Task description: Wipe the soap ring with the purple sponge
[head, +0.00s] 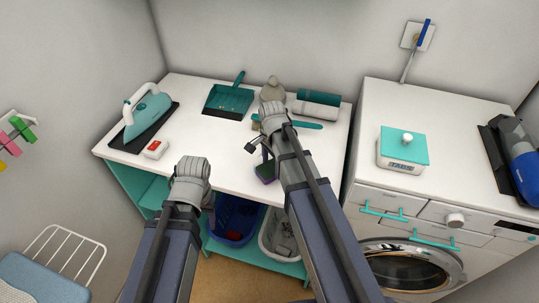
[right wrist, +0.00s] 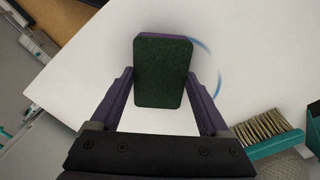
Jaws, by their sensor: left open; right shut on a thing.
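The purple sponge (right wrist: 163,72) has a dark green scouring face and purple sides. My right gripper (right wrist: 161,76) is shut on it, with a finger at each side. In the head view the sponge (head: 266,172) is a small dark block below my right gripper (head: 262,155), by the white tabletop's front edge. The soap ring (right wrist: 213,65) shows as a blue arc on the white surface, right of the sponge; the rest is hidden behind sponge and finger. I cannot tell if the sponge touches the surface. My left gripper (head: 192,172) is open and empty, near the table's front edge.
An iron (head: 150,107) on a dark pad, a red-and-white box (head: 156,148) and a teal dustpan (head: 229,99) stand on the left. A teal brush (right wrist: 265,142) lies close right of the sponge. Rolls (head: 317,104) lie at the back. Bins (head: 236,222) stand below.

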